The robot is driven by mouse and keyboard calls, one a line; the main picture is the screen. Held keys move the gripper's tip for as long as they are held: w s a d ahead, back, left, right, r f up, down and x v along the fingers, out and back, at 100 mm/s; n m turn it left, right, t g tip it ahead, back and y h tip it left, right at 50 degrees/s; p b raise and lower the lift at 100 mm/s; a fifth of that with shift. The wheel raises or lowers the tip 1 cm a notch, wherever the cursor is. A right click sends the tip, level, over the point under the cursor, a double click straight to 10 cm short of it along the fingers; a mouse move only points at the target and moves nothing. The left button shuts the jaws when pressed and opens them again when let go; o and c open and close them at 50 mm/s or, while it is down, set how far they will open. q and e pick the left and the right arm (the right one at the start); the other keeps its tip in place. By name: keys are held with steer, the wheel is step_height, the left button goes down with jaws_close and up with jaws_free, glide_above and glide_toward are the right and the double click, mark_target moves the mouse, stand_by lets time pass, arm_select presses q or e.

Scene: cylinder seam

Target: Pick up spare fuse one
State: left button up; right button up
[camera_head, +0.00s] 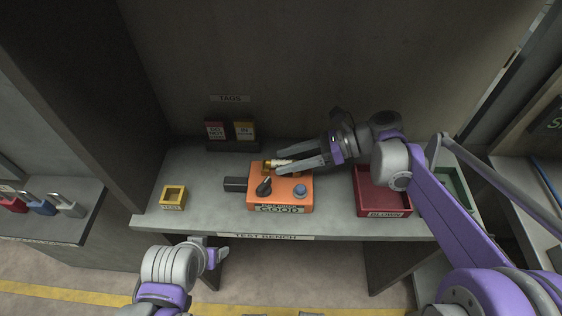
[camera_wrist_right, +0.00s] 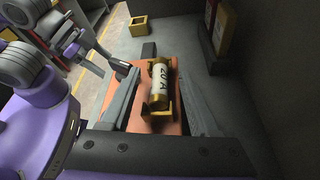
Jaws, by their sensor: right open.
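A fuse (camera_head: 281,162) with a pale body and brass end caps sits in the brass clips on top of the orange tester (camera_head: 292,207). In the right wrist view the fuse (camera_wrist_right: 160,82) reads "20 A". I cannot tell whether it is spare fuse one. My right gripper (camera_head: 277,163) is open, its fingers reaching over the tester on either side of the fuse; no grip shows. In the right wrist view the fuse lies between the fingers. My left gripper (camera_head: 218,256) is low in front of the bench, its jaws unclear.
The tester has a black knob (camera_head: 264,187) and a blue button (camera_head: 300,190). A red tray (camera_head: 384,212) and a green tray (camera_head: 455,185) are at right. A small yellow box (camera_head: 173,197) stands left. Tags hang in a rack (camera_head: 231,145) behind. Padlocks (camera_head: 40,205) are far left.

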steer(key=shift+a+f, duration=0.1)
steer(key=shift+a, duration=0.15)
jaws_close()
stand_by(0.3)
